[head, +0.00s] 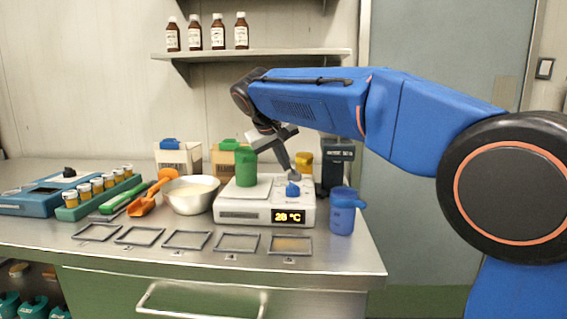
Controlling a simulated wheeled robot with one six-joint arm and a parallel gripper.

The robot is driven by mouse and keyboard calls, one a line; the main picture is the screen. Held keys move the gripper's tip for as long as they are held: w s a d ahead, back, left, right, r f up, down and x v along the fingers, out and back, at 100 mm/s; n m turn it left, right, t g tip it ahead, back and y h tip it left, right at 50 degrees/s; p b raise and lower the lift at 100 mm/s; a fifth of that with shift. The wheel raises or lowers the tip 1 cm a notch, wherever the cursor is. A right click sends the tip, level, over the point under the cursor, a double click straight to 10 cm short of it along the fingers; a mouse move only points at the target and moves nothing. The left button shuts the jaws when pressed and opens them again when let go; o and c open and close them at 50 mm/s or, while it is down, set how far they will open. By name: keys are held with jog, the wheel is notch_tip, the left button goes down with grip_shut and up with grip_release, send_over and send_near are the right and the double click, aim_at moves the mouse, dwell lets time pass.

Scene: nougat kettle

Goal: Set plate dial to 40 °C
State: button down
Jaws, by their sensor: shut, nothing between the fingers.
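The hot plate (240,207) is a white unit on the steel bench. Its display (288,216) reads what looks like 28 °C in yellow on black. The blue dial (292,189) sits on its top right, behind the display. My gripper (294,178) points down just above the dial, shut and empty. Its tip appears at or very near the dial; I cannot tell whether they touch. A green container (245,167) stands on the plate's left part, just left of my gripper.
A blue jug (342,212) stands close right of the plate. A metal bowl (191,196) stands left, beside an orange scoop (146,204). Several frames (187,240) lie along the bench front. Boxes and a dark container (337,163) stand behind. A shelf (265,54) is above.

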jog(key=shift+s+d, duration=0.4)
jog(key=shift+d, duration=0.05)
jog(key=a+v, duration=0.1)
jog(key=v, duration=1.6)
jog(key=w+f+n, duration=0.1)
jog(key=w+f, duration=0.1)
jog(key=f, duration=0.2)
jog(key=w+f+n+y, duration=0.1)
jog(key=w+f, duration=0.1)
jog(key=f, duration=0.3)
jog(key=w+d+f, duration=0.1)
jog(key=w+f, duration=0.2)
jog(key=f, duration=0.2)
jog(key=shift+d+f+n+t+y, duration=0.1)
jog(key=shift+f+n+t+y, duration=0.1)
jog(key=shift+n+t+y, duration=0.15)
jog(key=shift+w+d+r, duration=0.15)
jog(key=shift+w+d, duration=0.55)
jog(key=shift+d, duration=0.2)
jog(key=shift+w+d, duration=0.5)
jog(key=shift+w, duration=0.1)
